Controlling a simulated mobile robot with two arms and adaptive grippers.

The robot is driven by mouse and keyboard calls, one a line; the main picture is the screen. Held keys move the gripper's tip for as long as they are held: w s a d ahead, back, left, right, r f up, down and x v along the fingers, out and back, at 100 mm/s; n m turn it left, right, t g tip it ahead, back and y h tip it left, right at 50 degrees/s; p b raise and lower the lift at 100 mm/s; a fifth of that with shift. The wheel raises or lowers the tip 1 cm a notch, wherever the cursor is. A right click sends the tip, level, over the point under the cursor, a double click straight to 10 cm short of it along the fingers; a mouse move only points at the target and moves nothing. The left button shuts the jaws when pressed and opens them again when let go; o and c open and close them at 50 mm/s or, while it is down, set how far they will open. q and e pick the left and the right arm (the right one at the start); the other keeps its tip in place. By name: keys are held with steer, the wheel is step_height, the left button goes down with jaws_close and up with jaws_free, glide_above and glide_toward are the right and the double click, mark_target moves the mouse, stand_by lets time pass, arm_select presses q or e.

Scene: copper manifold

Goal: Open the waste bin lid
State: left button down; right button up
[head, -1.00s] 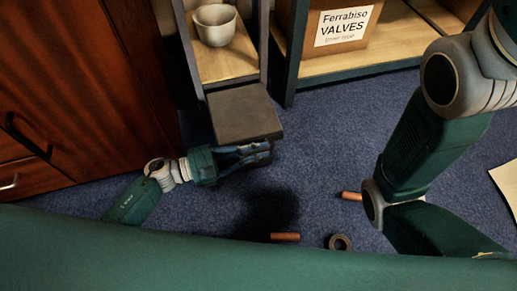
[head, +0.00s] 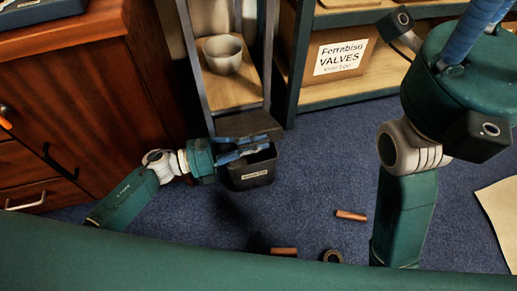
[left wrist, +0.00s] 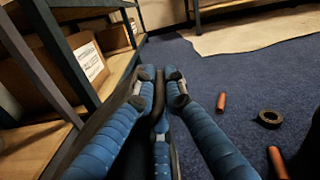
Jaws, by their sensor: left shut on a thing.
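The waste bin (head: 250,174) is a small dark box with a pale label, standing on the floor in front of the shelf. Its dark lid (head: 252,122) is tilted up at the front, with a gap between it and the bin. My left gripper (head: 267,143) is shut on the lid's front edge, with blue fingers above and below it. In the left wrist view, the left gripper (left wrist: 160,80) has the dark lid (left wrist: 153,105) between its fingers. The bin's inside is mostly hidden by the fingers. My right gripper is out of view.
A wooden cabinet (head: 75,100) stands left of the bin. A shelf with a white bowl (head: 222,54) is behind it. A labelled carton (head: 335,48) sits farther right. Copper pieces (head: 351,215) and a dark ring (head: 333,256) lie on the blue carpet.

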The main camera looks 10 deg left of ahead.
arm_select(q)
steer(key=shift+w+d+r, duration=0.1)
steer(key=shift+w+r, duration=0.1)
steer(key=shift+r, duration=0.3)
steer(key=shift+w+d+r, duration=0.1)
steer(key=shift+w+r, duration=0.1)
steer(key=shift+r, duration=0.25)
steer(key=c, duration=1.8)
jaws_free()
steer(key=shift+d, duration=0.1)
steer(key=shift+c, duration=0.2)
steer(key=shift+d+f, duration=0.1)
steer(key=v, duration=1.2)
steer(key=shift+w, duration=0.15)
